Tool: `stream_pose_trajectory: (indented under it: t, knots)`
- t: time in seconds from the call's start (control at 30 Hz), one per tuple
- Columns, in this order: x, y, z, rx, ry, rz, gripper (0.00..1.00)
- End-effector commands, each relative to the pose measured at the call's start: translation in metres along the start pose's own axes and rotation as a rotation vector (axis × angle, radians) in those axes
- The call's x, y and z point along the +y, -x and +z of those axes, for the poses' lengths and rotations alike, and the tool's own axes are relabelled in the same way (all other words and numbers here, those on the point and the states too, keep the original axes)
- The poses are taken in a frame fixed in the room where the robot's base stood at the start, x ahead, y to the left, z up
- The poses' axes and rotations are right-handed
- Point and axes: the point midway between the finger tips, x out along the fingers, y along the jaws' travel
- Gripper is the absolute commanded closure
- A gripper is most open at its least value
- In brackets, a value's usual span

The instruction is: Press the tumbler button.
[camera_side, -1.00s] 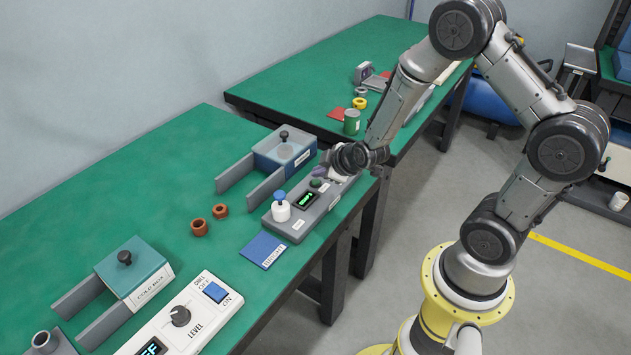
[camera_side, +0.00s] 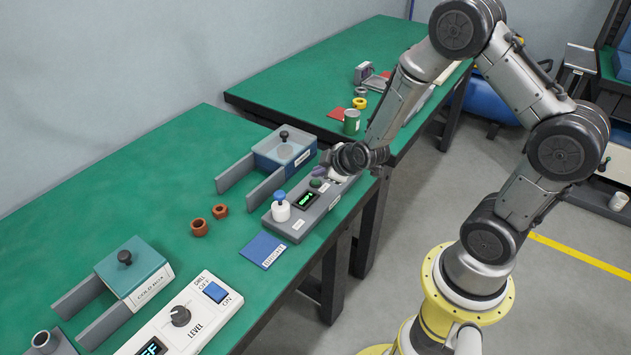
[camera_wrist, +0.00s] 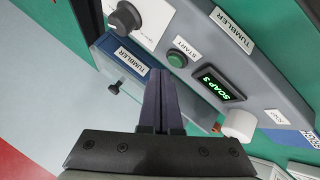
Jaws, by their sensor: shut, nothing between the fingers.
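The tumbler is a grey console (camera_side: 298,223) on the near green bench, with a lit display (camera_side: 306,200). Its green button (camera_side: 316,183) is beside the display. In the wrist view the button (camera_wrist: 176,60), marked START, stands on the sloped face between the knob and the display, which reads "SOAP 3" (camera_wrist: 220,83). My gripper (camera_wrist: 160,75) is shut and empty. Its fingertips are just beside the button in the picture, and the button is uncovered. I cannot tell the gap between them. In the side view my gripper (camera_side: 326,170) is over the far end of the console.
A white item with a blue top (camera_side: 281,207) stands at the console's near end. A blue box with a lidded top (camera_side: 285,150) is behind it.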

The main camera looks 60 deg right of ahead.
Motion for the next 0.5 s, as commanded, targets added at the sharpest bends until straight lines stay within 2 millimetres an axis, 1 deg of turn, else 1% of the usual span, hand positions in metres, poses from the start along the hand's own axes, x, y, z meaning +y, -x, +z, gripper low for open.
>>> stream_pose_trajectory:
  t: [0.3, 0.5]
  knots:
    - [-0.0003, -0.0003, 0.0003, 0.000, 0.000, 0.000, 1.00]
    - [-0.0036, -0.0043, 0.0037, -0.002, 0.000, -0.002, 1.00]
